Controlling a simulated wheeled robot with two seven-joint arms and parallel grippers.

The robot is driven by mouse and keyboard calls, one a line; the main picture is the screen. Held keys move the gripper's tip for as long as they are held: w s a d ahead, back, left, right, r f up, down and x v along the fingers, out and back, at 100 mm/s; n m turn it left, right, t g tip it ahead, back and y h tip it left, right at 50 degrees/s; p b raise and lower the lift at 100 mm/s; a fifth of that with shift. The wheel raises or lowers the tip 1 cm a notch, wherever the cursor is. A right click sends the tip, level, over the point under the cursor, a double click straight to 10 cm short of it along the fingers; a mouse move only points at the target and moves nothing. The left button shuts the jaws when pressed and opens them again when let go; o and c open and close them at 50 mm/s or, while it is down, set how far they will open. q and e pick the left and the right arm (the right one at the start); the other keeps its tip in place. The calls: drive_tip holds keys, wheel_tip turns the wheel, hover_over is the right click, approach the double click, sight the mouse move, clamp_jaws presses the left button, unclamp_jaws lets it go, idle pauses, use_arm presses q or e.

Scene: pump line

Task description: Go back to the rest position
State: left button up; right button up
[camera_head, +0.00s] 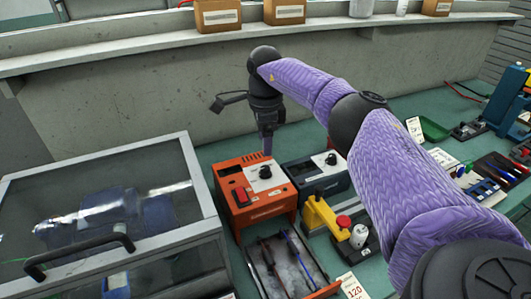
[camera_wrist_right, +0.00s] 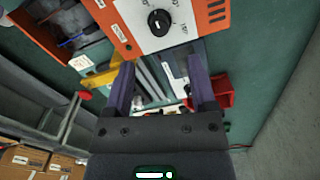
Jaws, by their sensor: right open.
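My right gripper (camera_head: 267,148) hangs fingers-down just behind and above the orange control box (camera_head: 231,189). In the right wrist view my right gripper (camera_wrist_right: 162,66) is open, with two purple fingers apart and nothing held between them. The orange box also shows at the top of the right wrist view (camera_wrist_right: 207,16), with a black knob (camera_wrist_right: 159,22) on its white dial plate. The knob lies beyond the fingertips in that view, clear of both fingers. My left gripper does not show.
A clear-covered case (camera_head: 105,215) with a dark handle stands left. A dark blue box (camera_head: 331,184), a yellow part (camera_head: 322,214) with a red button and a tool tray (camera_head: 262,276) sit close by. The concrete wall (camera_head: 130,108) and shelf (camera_head: 120,48) rise behind.

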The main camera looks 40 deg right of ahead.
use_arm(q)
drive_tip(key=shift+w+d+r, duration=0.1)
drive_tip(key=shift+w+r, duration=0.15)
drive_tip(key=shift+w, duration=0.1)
use_arm(e)
wheel_tip(320, 180, up, 2)
drive_tip(key=shift+r, duration=0.1)
